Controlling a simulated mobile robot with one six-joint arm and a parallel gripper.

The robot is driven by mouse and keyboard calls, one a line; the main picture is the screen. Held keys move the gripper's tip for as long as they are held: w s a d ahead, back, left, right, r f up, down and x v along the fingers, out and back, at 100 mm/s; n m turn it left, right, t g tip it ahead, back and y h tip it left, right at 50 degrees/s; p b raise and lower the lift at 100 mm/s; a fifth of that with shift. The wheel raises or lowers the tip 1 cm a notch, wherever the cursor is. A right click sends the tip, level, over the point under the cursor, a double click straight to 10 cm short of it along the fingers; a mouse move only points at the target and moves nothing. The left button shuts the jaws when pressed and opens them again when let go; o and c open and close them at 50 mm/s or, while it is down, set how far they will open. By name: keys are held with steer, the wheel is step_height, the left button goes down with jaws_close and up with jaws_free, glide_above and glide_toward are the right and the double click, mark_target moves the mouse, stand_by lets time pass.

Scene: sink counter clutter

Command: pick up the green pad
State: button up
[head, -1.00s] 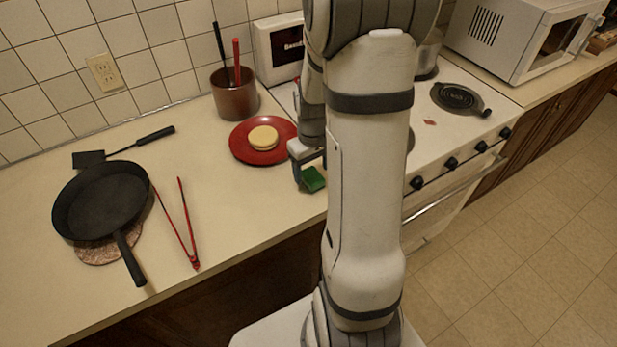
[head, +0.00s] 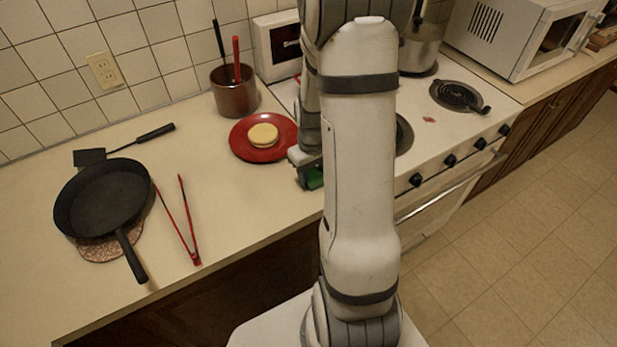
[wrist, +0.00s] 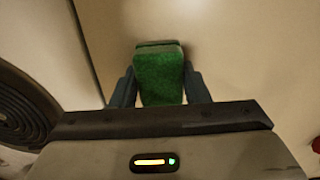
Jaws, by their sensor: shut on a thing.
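The green pad (wrist: 160,78) sits between the two fingers of my gripper (wrist: 160,92) in the wrist view, with a finger against each side. My gripper is shut on it. In the head view the green pad (head: 314,178) shows partly at the counter's right end, beside the stove, mostly covered by my gripper (head: 309,178). I cannot tell whether the pad still touches the counter.
A red plate (head: 242,145) with a round yellowish item (head: 263,135) lies just left of my gripper. Red tongs (head: 186,225) and a black pan (head: 100,195) lie farther left. A brown utensil pot (head: 234,97) stands behind. The stove (head: 432,120) is right.

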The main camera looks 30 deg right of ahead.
mark_target(312, 172)
steer(key=shift+c, duration=1.1)
step_height(312, 172, up, 10)
steer(key=shift+b, duration=0.65)
